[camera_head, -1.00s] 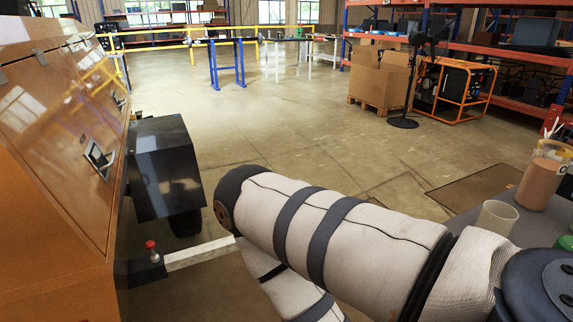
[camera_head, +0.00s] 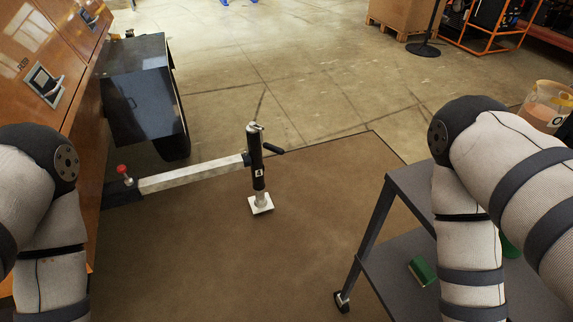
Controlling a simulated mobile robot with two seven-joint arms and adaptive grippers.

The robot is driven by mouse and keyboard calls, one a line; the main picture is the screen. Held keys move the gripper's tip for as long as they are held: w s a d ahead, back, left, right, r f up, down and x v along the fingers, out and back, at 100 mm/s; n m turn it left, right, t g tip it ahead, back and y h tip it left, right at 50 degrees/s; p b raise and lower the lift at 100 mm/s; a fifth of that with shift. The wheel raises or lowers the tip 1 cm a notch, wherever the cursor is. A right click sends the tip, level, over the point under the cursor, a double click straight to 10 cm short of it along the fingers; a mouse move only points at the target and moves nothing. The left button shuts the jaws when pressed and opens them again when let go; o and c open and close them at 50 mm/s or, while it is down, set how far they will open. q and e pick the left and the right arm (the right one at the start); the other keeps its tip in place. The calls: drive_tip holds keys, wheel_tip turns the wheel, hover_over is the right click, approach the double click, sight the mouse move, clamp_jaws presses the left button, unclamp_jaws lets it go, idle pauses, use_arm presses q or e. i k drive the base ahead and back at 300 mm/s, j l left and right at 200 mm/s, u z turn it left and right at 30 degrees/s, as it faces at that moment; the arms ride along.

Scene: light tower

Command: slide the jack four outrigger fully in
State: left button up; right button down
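The jack four outrigger (camera_head: 190,174) is a pale square beam that sticks out to the right from a dark sleeve (camera_head: 120,194) low on the orange light tower body. A red-topped pin (camera_head: 123,171) stands on the sleeve. At the beam's outer end is an upright black jack (camera_head: 257,165) with a "4" label and a side handle. Its pale square foot (camera_head: 261,204) is at the brown mat. My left arm shows at the left edge and my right arm at the right. Both grippers are out of view.
The orange tower body (camera_head: 55,50) with a black fender (camera_head: 145,90) and wheel stands at the left. A grey cart (camera_head: 400,235) with a green item on its lower shelf stands at the right. The brown mat (camera_head: 220,270) between is clear.

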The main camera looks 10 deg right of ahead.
sight(156, 184)
drive_tip(key=i+j+z, duration=0.2)
drive_tip(key=i, duration=0.3)
drive_tip(key=i+j+z, duration=0.2)
drive_tip(key=i, duration=0.3)
drive_tip(key=i+j+z, duration=0.25)
drive_tip(key=i, duration=0.25)
drive_tip(key=j, duration=0.1)
